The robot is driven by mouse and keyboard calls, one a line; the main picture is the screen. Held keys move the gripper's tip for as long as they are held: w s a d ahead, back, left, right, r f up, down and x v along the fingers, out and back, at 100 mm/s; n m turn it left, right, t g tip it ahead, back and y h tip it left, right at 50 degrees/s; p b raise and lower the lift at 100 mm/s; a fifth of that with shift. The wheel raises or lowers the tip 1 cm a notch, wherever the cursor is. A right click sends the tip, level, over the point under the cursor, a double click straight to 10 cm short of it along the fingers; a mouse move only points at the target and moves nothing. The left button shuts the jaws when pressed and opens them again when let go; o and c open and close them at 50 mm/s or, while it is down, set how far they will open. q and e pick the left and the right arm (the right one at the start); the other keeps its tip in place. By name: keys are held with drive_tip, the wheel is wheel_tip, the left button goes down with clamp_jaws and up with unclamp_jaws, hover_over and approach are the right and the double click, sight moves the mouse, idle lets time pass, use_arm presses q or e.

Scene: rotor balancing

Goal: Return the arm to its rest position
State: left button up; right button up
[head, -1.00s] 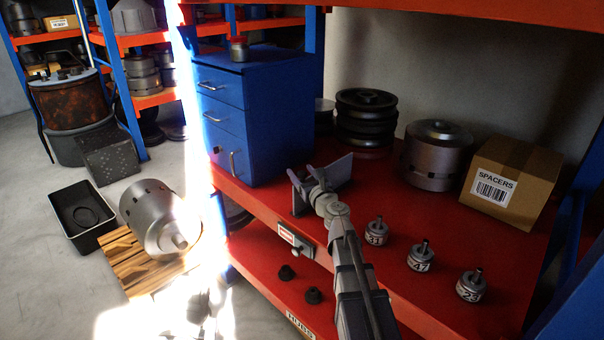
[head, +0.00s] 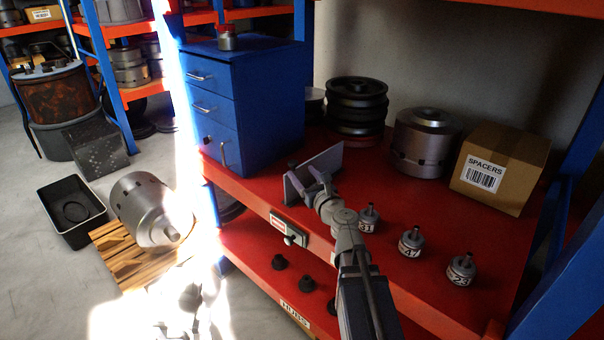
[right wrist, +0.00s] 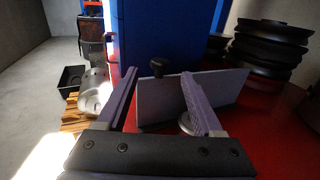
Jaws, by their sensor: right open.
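My right gripper (head: 307,182) is open and empty. It hangs over the front part of the red shelf, at the upright grey plate (head: 318,172), with my arm reaching in from the bottom of the head view. In the right wrist view its two fingers (right wrist: 160,92) are spread apart. The grey plate (right wrist: 222,88) and a black knob (right wrist: 160,66) stand just beyond them. A small round metal piece (right wrist: 187,123) shows low by the right finger, partly hidden. I cannot tell whether the fingers touch the plate. My left gripper is not in view.
Labelled metal weights stand right of my arm: 31 (head: 369,216), 47 (head: 411,242) and 23 (head: 461,269). Behind are a blue drawer cabinet (head: 250,110), black discs (head: 357,105), a metal rotor (head: 424,142) and a SPACERS box (head: 500,168).

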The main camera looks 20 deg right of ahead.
drive_tip(key=s+a+f+n+g+y+p, duration=0.2)
drive_tip(key=s+a+n+g, duration=0.1)
drive_tip(key=a+n, duration=0.55)
drive_tip(key=s+a+f+n+g+y+p, duration=0.2)
drive_tip(key=a+f+n+g+y, duration=0.15)
drive_tip(key=a+n, duration=0.45)
drive_tip(key=s+a+f+n+g+y+p, duration=0.2)
drive_tip(key=s+a+n+g, duration=0.15)
drive_tip(key=a+n, duration=0.45)
drive_tip(key=s+a+f+n+g+h+p, duration=0.1)
drive_tip(key=s+f+n+g+h+p, duration=0.1)
drive_tip(key=s+n+g+h, duration=0.2)
drive_tip(key=s+f+n+g+h+p, duration=0.2)
drive_tip(key=s+n+g+h, duration=0.2)
drive_tip(key=s+n, duration=0.7)
drive_tip(key=shift+s+a+h, duration=0.35)
drive_tip(key=shift+s+h, duration=0.1)
drive_tip(key=shift+h, duration=0.2)
drive_tip(key=shift+f, duration=0.1)
